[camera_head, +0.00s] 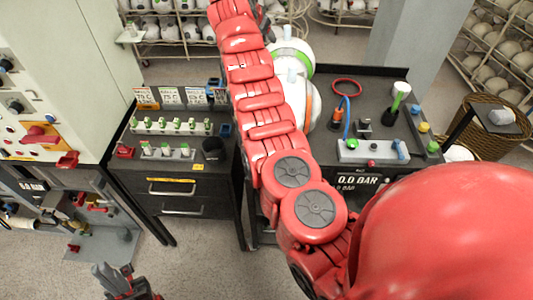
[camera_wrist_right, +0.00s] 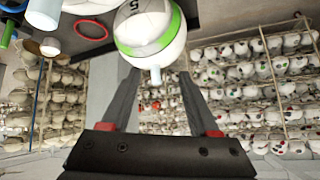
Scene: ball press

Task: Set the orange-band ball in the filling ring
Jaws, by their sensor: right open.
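The orange-band ball (camera_head: 313,106) is white with a thin orange stripe. My right arm covers its left part in the head view, and what it rests on is hidden. A green-band ball (camera_head: 303,52) stands behind it. In the wrist view the green-band ball (camera_wrist_right: 148,25), marked 5, with a white stub, is just beyond the fingertips. My right gripper (camera_wrist_right: 158,75) is open and empty. A red ring (camera_head: 347,86) stands right of the balls, and also shows in the wrist view (camera_wrist_right: 91,30). My left gripper (camera_head: 127,280) is low at the left, far from the balls.
A black bench holds a grey panel (camera_head: 370,151) with hoses and a 0.0 BAR display (camera_head: 358,180). A drawer unit (camera_head: 180,190) with green-topped parts stands left. Ball racks (camera_wrist_right: 255,90) fill the background. A wicker basket (camera_head: 488,130) stands right.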

